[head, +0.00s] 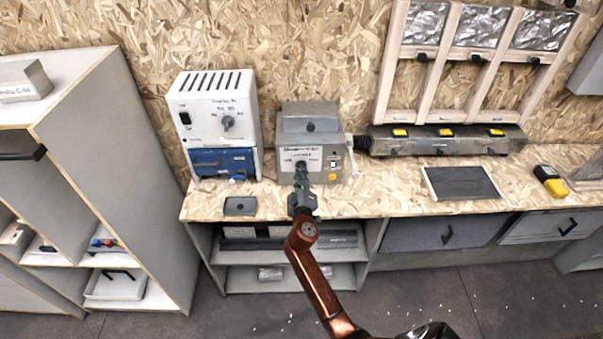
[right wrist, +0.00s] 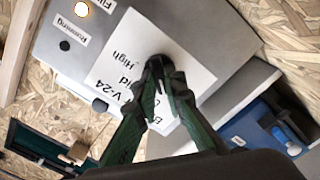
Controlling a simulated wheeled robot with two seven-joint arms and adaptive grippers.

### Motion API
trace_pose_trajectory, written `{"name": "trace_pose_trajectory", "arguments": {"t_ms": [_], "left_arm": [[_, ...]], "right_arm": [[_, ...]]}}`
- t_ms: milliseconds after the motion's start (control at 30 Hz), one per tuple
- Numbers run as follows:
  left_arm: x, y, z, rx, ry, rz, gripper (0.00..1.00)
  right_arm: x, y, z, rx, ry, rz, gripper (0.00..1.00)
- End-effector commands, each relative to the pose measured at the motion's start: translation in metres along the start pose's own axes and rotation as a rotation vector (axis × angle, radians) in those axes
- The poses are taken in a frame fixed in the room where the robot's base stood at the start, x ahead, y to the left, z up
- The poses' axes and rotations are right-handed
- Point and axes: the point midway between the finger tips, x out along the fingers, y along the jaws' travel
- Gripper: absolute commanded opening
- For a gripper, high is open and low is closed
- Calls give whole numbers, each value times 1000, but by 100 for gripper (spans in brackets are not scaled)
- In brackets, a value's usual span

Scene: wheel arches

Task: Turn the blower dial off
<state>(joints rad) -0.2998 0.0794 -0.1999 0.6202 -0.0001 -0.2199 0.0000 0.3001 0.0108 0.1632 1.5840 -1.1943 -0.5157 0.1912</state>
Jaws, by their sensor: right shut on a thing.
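The blower is a grey metal box (head: 310,122) on the bench, with a white label on its front. In the right wrist view, the label (right wrist: 122,72) shows "V-24" and "High"; other words are partly covered. The black dial (right wrist: 158,62) sits at the label's edge, mostly hidden by the fingers. My right gripper (head: 301,170) reaches up to the blower's front. In the right wrist view, its green fingers (right wrist: 160,75) are shut on the dial. The dial's pointer and setting cannot be read. My left gripper is not in view.
A white unit (head: 213,105) with a knob and blue lower part (head: 222,162) stands left of the blower. The blower front has a lit amber spot (right wrist: 81,9) and a dark spot (right wrist: 65,45) near a "Running" label. A dark panel (head: 461,183) lies on the bench at right.

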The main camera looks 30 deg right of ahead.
Motion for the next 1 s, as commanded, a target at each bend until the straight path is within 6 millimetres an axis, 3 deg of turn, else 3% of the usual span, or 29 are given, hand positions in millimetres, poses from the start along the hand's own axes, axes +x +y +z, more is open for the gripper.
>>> {"name": "trace_pose_trajectory", "arguments": {"t_ms": [400,1000], "left_arm": [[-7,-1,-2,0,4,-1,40],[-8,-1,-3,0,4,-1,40]], "right_arm": [[0,-2,0,-226,1,-2,0],[-1,-3,0,-271,0,-3,0]]}}
